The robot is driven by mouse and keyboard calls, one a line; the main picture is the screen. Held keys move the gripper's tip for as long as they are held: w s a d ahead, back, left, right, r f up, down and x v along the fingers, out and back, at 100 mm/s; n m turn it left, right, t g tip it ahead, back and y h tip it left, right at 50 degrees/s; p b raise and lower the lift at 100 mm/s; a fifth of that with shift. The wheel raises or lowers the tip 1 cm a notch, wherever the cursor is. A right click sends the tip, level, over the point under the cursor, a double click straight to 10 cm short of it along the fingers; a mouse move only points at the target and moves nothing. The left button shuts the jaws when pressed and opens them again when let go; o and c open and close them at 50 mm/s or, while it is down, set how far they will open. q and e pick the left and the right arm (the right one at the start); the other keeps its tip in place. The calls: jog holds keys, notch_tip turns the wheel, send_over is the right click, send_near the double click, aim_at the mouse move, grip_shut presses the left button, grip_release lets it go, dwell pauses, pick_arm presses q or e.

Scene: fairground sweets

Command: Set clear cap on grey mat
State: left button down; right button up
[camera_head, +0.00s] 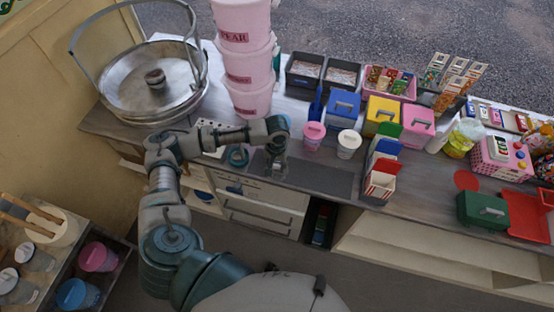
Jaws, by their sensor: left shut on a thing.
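My left gripper (276,168) points down over the left end of the dark grey mat (330,180), at the front edge of the counter. It is shut on a small, see-through thing that I take for the clear cap; its outline is hard to make out against the fingers. I cannot tell whether the cap touches the mat. The rest of the mat to the right is bare. My right gripper is not in view.
A pink tub (313,136) and a white tub (348,144) stand behind the mat. Colored card boxes (380,184) stand at its right end. A steel floss pan (150,95) fills the back left.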

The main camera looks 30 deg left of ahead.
pick_arm(q)
jog(key=w, duration=0.2)
jog(key=shift+w+a, duration=0.5)
jog(key=shift+w, duration=0.15)
jog(key=f, duration=0.1)
jog(key=a+f, duration=0.1)
jog(key=f, duration=0.1)
jog(key=shift+w+a, duration=0.15)
jog(key=shift+w, duration=0.2)
jog(key=shift+a+f, duration=0.35)
jog(key=shift+f, duration=0.15)
jog(key=c, duration=1.2)
grip_release()
jog(key=shift+d, duration=0.1)
jog(key=o, duration=0.4)
jog(key=shift+d, duration=0.15)
jog(key=shift+o, duration=0.4)
jog(key=shift+d+r, duration=0.1)
jog(key=shift+d, duration=0.15)
jog(key=shift+r, duration=0.45)
notch_tip(320, 180, up, 11)
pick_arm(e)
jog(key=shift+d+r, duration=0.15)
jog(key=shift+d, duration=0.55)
